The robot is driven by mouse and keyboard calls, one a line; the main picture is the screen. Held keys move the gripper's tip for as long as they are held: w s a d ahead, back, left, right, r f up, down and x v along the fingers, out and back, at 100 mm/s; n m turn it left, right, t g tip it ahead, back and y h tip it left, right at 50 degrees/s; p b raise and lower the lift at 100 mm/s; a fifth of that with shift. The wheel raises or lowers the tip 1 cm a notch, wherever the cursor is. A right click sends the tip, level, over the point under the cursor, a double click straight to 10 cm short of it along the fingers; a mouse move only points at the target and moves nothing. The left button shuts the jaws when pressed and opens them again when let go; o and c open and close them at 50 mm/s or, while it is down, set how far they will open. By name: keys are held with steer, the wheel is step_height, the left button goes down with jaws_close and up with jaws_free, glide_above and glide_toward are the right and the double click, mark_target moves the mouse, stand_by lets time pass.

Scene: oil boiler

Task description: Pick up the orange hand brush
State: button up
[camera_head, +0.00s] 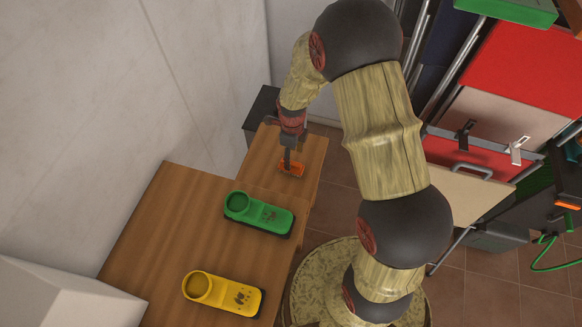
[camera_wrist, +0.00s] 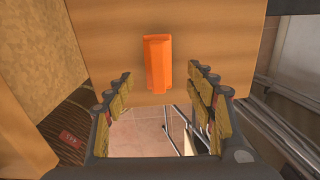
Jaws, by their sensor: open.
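The orange hand brush (camera_head: 291,168) lies on the far part of the wooden table in the head view, partly hidden behind my gripper (camera_head: 288,150). In the wrist view the orange brush (camera_wrist: 158,64) lies on the wood surface, beyond and between the fingertips. My gripper (camera_wrist: 158,84) is open and empty, with a finger on each side and a clear gap between them. The brush's underside and bristles cannot be made out.
A green tray-like item (camera_head: 259,213) and a yellow one (camera_head: 222,292) lie on the nearer wooden table (camera_head: 165,230). A pale wall runs along the left. A red cabinet (camera_head: 520,70) stands at the right. Tiled floor (camera_head: 480,270) shows below.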

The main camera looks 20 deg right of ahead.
mark_target(297, 169)
steer(key=f+b, duration=0.1)
steer(key=f, duration=0.4)
steer(key=shift+a+f+b, duration=0.15)
steer(key=shift+a+b, duration=0.05)
steer(key=shift+b, duration=0.15)
steer(key=c, duration=0.4)
steer(key=c, duration=0.9)
